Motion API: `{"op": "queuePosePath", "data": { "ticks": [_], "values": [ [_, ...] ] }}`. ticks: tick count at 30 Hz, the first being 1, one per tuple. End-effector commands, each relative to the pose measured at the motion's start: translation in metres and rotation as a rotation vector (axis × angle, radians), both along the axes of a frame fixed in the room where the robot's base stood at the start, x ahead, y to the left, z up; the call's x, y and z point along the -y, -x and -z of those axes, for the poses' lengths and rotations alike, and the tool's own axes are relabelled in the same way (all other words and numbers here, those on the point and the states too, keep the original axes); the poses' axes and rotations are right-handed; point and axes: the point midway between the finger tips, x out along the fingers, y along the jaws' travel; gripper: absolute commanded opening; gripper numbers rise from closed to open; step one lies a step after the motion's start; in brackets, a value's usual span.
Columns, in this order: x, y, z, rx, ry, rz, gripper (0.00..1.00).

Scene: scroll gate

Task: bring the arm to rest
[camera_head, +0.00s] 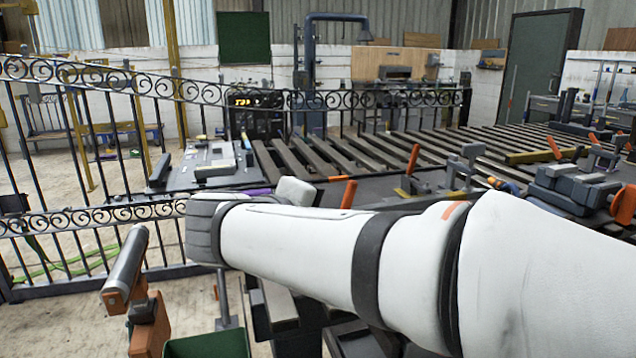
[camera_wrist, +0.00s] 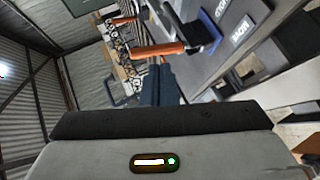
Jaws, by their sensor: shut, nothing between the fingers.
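My arm shows in the head view as a thick white limb with dark bands, reaching from the lower right to the middle. My gripper cannot be made out in the head view. In the wrist view my gripper (camera_wrist: 162,72) shows as two dark blue-grey fingers close together, shut and with nothing held. Orange handles (camera_wrist: 158,49) show just beyond the fingertips. I cannot tell the distance to them.
A scrolled iron gate (camera_head: 190,92) spans the left and middle in the head view. A slatted bench (camera_head: 390,150) with clamps lies behind my arm. A clamp with a grey handle (camera_head: 126,262) and a green bin (camera_head: 208,345) are at lower left. Bare floor shows at left.

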Motion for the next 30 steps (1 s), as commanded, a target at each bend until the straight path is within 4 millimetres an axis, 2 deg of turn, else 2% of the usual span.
{"op": "queuePosePath", "data": {
  "ticks": [1, 3, 6, 9, 12, 18, 21, 25, 30],
  "values": [
    [0.027, 0.002, -0.014, -0.063, -0.031, 0.05, 0.0],
    [0.062, 0.011, -0.008, -0.167, -0.094, 0.118, 0.0],
    [0.104, 0.031, 0.0, -0.303, -0.208, 0.213, 0.0],
    [0.136, 0.057, 0.005, -0.411, -0.345, 0.304, 0.0],
    [0.157, 0.086, 0.005, -0.492, -0.501, 0.392, 0.0],
    [0.175, 0.133, -0.003, -0.556, -0.827, 0.543, 0.0],
    [0.176, 0.146, -0.007, -0.55, -0.95, 0.595, 0.0],
    [0.175, 0.155, -0.008, -0.538, -1.045, 0.63, 0.0],
    [0.174, 0.157, -0.006, -0.534, -1.075, 0.638, 0.0]
  ]
}}
